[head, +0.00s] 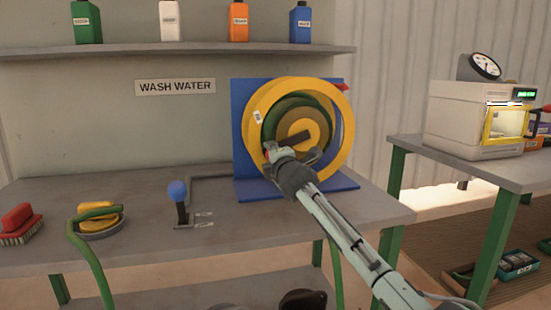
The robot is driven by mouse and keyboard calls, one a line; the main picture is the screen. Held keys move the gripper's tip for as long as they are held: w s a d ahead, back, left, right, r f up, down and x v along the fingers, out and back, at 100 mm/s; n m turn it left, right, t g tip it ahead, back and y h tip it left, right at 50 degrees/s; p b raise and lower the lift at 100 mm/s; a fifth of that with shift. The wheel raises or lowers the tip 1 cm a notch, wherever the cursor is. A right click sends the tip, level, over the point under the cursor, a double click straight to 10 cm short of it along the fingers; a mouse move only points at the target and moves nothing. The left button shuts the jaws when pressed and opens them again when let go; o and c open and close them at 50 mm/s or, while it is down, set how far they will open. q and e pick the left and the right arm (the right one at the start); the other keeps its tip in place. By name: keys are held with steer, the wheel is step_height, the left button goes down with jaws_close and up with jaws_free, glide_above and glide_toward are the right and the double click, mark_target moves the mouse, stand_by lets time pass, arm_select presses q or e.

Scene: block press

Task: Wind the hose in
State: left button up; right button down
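The yellow hose reel (344,118) stands on a blue bracket (240,112) at the right of the workbench. Some green hose (272,122) is wound inside it. A dark crank bar (295,141) crosses its front. More green hose (88,258) runs from a yellow nozzle (97,219) in a grey dish over the bench's front edge. A green length (336,270) hangs below the bench near my arm. My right gripper (288,153) is at the front of the reel by the crank. Whether its fingers are closed on a handle is hidden. My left gripper is out of view.
A blue-knobbed lever (178,200) stands in a slot plate mid-bench. A red brush (18,224) lies far left. Bottles line the shelf (180,49) above. A second table (490,169) with a cream machine (470,118) stands right. The bench front between dish and lever is clear.

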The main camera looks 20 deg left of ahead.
steer(key=shift+f, duration=0.1)
steer(key=c, duration=1.1)
jaws_free()
steer(key=shift+s+d, duration=0.1)
steer(key=v, duration=1.1)
steer(key=shift+s+d, duration=0.2)
steer(key=shift+s, duration=0.1)
